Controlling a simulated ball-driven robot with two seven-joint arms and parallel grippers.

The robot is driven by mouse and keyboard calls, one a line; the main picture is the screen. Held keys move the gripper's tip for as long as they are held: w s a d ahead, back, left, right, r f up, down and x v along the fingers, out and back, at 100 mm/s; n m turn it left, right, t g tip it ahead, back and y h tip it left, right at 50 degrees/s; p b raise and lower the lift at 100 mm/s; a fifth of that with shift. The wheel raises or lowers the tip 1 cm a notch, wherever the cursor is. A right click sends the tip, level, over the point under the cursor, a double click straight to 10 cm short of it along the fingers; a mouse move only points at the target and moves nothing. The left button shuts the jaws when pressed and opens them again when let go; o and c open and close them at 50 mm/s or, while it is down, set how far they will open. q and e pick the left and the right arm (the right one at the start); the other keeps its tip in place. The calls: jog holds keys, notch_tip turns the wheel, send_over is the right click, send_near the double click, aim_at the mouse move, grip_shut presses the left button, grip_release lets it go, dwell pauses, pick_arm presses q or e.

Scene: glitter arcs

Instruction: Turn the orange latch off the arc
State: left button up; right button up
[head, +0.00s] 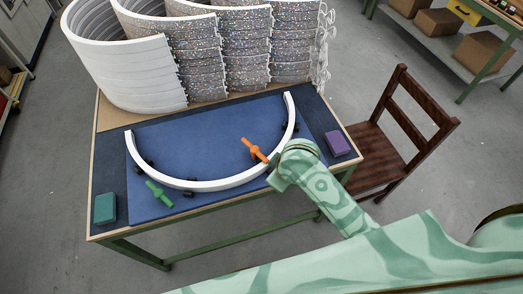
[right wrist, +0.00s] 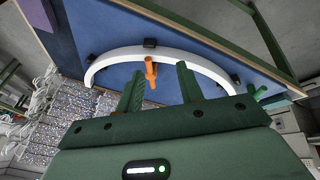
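A white arc (head: 220,183) lies on the blue mat, its curve towards me. The orange latch (head: 254,150) is at the arc's right part, with one arm pointing inward over the mat; its near end is partly hidden by my right gripper (head: 277,170). In the right wrist view, the orange latch (right wrist: 151,72) shows between the two spread green fingers of my right gripper (right wrist: 160,72), closer to the left finger. The white arc (right wrist: 115,58) passes behind it. No contact is clear. My left gripper is not in view.
A green latch (head: 158,194) lies by the arc's front left. A teal block (head: 105,208) and purple block (head: 337,143) sit at the mat's sides. Glittery arcs (head: 245,45) and white arcs (head: 130,70) stand behind. A wooden chair (head: 385,145) is at the right.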

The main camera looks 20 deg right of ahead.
jog(key=w+a+g, duration=0.2)
jog(key=w+a, duration=0.2)
jog(key=w, duration=0.3)
notch_tip(320, 180, up, 5)
jog(key=m+g, duration=0.2)
jog(key=g, duration=0.1)
send_over(261, 155)
notch_tip(261, 155, down, 16)
jog(key=b, duration=0.8)
jog(key=shift+f+b, duration=0.15)
jog(key=shift+b, duration=0.2)
jog(key=shift+d, duration=0.1)
grip_shut()
